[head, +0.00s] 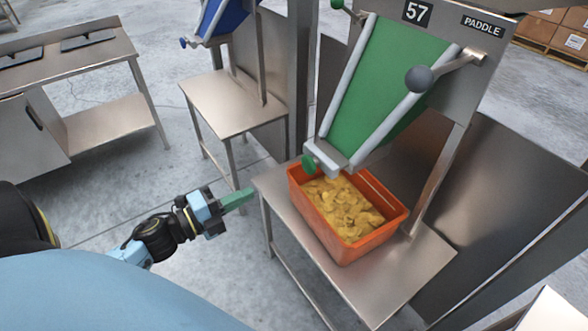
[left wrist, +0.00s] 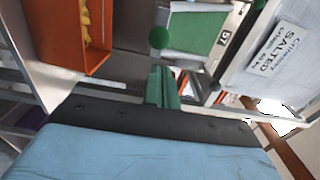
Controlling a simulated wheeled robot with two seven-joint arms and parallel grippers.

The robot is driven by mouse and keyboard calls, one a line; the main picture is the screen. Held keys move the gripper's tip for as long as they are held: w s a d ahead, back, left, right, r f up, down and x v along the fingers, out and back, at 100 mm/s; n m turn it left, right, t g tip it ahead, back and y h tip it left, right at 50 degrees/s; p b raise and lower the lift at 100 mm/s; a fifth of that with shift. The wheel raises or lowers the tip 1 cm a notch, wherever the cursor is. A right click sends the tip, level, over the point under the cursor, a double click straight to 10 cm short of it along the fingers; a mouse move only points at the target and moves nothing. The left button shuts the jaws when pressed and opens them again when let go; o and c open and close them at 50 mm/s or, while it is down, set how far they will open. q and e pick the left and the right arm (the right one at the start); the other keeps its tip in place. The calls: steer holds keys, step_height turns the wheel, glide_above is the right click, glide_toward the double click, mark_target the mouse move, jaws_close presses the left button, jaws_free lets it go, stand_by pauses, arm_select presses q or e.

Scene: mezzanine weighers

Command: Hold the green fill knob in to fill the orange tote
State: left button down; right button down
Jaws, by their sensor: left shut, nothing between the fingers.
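The green fill knob (head: 309,164) sticks out at the lower end of the green chute (head: 376,80). A round green knob (left wrist: 158,38) also shows in the left wrist view, beyond my fingertips. The orange tote (head: 377,240) stands under the chute mouth on a steel stand, with a heap of yellow pieces inside; part of it shows in the left wrist view (left wrist: 60,32). My left gripper (head: 246,196) is shut and empty, left of the knob and tote, apart from both. Its green fingers (left wrist: 162,84) point toward the knob side. My right gripper is not in view.
A grey ball-ended lever (head: 418,79) sits on the chute's side below the plates 57 and PADDLE. A neighbouring stand (head: 222,103) with a blue chute and a steel bench (head: 105,118) lie to the left. Open floor separates my left arm from them.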

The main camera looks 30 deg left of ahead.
mark_target(305, 166)
arm_select(q)
steer(key=shift+w, duration=0.15)
